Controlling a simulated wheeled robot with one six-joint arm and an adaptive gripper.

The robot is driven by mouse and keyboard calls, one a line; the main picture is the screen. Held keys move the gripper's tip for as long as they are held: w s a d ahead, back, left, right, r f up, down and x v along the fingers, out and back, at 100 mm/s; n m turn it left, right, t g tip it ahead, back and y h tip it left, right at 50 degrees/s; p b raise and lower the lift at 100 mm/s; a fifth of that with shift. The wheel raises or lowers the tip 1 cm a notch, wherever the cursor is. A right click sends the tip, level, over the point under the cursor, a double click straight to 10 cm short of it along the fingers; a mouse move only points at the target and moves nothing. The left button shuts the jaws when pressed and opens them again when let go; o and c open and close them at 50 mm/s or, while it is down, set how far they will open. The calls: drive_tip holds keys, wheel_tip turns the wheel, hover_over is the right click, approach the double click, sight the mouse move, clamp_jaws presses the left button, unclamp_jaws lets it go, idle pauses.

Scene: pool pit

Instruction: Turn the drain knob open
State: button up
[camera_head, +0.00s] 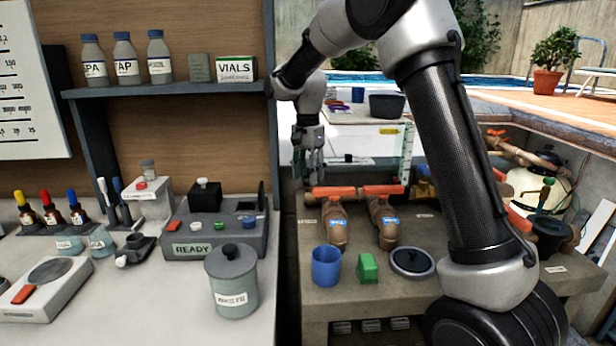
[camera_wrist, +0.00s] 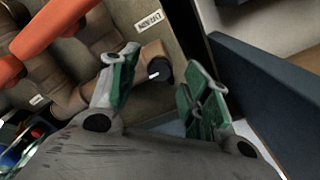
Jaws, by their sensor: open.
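In the wrist view a small dark round knob (camera_wrist: 160,72) with a white mark sits on the end of a brown pipe stub (camera_wrist: 148,55). It looks like the drain knob, though I cannot read a label naming it. My gripper (camera_wrist: 164,62) is open, its two green-padded fingers on either side of the knob in this view; I cannot tell how far the knob is beyond the tips. In the head view my gripper (camera_head: 309,160) hangs pointing down at the left end of the pipework, and I cannot make out the knob there.
Orange-red handles (camera_head: 335,191) top brown pipes (camera_head: 337,228) beside my gripper. A blue cup (camera_head: 326,266), a green block (camera_head: 367,267) and a dark-lidded round item (camera_head: 411,262) stand in front. A wooden partition (camera_head: 180,45) and lab bench (camera_head: 140,290) are at the left.

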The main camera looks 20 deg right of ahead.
drive_tip(key=shift+f, duration=0.6)
drive_tip(key=shift+c, duration=0.5)
clamp_jaws()
